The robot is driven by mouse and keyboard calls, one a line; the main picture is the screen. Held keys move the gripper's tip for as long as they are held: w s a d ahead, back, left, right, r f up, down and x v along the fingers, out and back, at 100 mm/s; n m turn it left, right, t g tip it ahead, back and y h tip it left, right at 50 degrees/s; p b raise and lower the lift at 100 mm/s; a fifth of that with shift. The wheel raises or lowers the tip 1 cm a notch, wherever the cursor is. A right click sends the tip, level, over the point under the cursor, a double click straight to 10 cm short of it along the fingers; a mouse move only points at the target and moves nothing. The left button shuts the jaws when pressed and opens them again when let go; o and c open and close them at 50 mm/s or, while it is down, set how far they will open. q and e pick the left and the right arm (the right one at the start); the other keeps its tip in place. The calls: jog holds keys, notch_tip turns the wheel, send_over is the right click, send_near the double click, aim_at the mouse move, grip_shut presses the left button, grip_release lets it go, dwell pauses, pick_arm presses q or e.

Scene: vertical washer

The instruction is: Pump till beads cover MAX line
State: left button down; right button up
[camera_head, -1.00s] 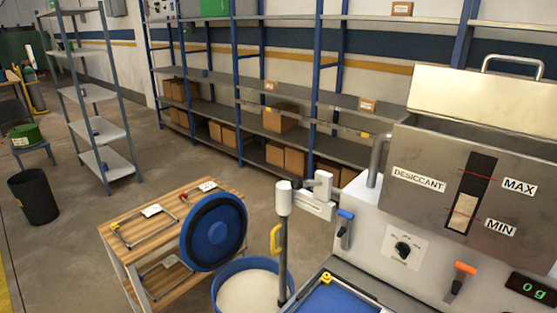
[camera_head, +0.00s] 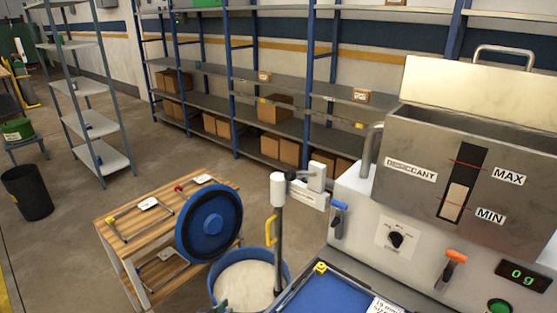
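The steel desiccant hopper (camera_head: 400,150) is at the right with its lid up. Its sight window (camera_head: 463,180) shows pale beads (camera_head: 456,198) in the lower part, above the MIN line and below the MAX line; the window is dark above. A blue drum (camera_head: 284,270) holds a wide surface of pale beads (camera_head: 250,283). A grey-and-white pump (camera_head: 278,215) with a yellow handle (camera_head: 270,231) stands upright in the drum, and its head reaches toward the hopper side. Neither gripper can be made out; a small greenish shape at the drum's lower left is unclear.
A blue round lid (camera_head: 212,224) leans against a wooden cart (camera_head: 165,215) left of the drum. The machine front has a black knob (camera_head: 396,240), an orange-handled lever (camera_head: 455,257), a blue-handled lever (camera_head: 339,207) and a display (camera_head: 523,274) reading 0 g. Shelves stand behind.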

pick_arm(q)
jog(key=w+d+r+t+h, duration=0.1)
jog(key=w+d+r+t, duration=0.15)
jog(key=r, duration=0.75)
jog(key=w+d+r+t+h, duration=0.1)
jog(key=w+r, duration=0.2)
jog(key=r, duration=0.8)
jog(key=w+d+r+t+h, duration=0.1)
jog(key=w+d+r, duration=0.15)
jog(key=r, duration=0.75)
jog(key=s+d+r+t+h, duration=0.1)
jog(key=r+h, duration=0.1)
jog(key=r, duration=0.6)
jog(key=s+d+r+m+t+h, duration=0.1)
jog(key=s+d+r+h, duration=0.1)
jog(key=r, duration=0.7)
jog(key=shift+s+r, duration=0.15)
jog(key=shift+s, duration=0.1)
pick_arm(e)
jog(key=shift+r, duration=0.3)
pick_arm(q)
jog(key=shift+d, duration=0.15)
jog(key=shift+w+p, duration=0.15)
jog(key=shift+p, duration=0.15)
